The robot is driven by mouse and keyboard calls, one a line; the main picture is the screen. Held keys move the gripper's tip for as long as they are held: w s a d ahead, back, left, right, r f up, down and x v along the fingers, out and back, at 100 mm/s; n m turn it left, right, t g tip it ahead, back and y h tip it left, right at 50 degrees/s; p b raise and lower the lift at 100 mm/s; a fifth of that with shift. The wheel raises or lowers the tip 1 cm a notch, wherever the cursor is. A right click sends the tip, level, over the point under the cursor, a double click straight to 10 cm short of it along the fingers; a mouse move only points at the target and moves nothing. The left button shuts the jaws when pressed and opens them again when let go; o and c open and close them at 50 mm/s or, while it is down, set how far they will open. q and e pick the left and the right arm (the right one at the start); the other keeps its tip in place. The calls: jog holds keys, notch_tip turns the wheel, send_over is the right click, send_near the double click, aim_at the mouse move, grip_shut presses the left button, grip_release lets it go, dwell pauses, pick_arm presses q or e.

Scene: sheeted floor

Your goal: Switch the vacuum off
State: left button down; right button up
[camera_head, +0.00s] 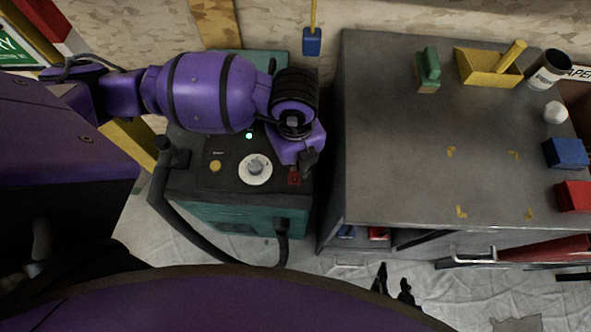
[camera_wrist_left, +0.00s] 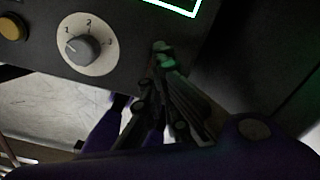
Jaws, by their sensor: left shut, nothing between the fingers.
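The vacuum (camera_head: 190,186) is a teal box with a black top panel on the floor. The panel carries a grey dial on a white disc (camera_head: 255,169), a yellow button (camera_head: 215,166), a lit green lamp (camera_head: 249,136) and a small red switch (camera_head: 293,177). My left gripper (camera_head: 307,163) is shut and empty, at the switch's upper right. In the left wrist view its fingertips (camera_wrist_left: 161,52) point at the panel right of the dial (camera_wrist_left: 84,47). The switch does not show there; contact is unclear. My right gripper (camera_head: 393,283) is low in the head view, fingers apart.
A grey workbench (camera_head: 400,140) stands close right of the vacuum. A black hose (camera_head: 190,230) curves around the vacuum's front.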

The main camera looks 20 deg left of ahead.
pick_arm(q)
jog(key=shift+f, duration=0.7)
pick_arm(e)
jog(key=shift+s+f, duration=0.25)
jog(key=shift+f, duration=0.05)
pick_arm(q)
jog(key=shift+r, duration=0.1)
jog(key=shift+r+p, duration=0.5)
jog(key=shift+r, duration=0.45)
jog(key=shift+r+p, duration=1.8)
jog(key=shift+r, duration=0.75)
pick_arm(e)
jog(key=w+r+t, duration=0.1)
jog(key=w+r, duration=0.5)
jog(key=r, duration=0.2)
jog(key=shift+w+r+t, duration=0.15)
jog(key=shift+r+t, duration=0.1)
jog(key=shift+t, duration=0.15)
pick_arm(q)
jog(key=shift+f, duration=0.1)
pick_arm(e)
jog(key=shift+f, duration=0.1)
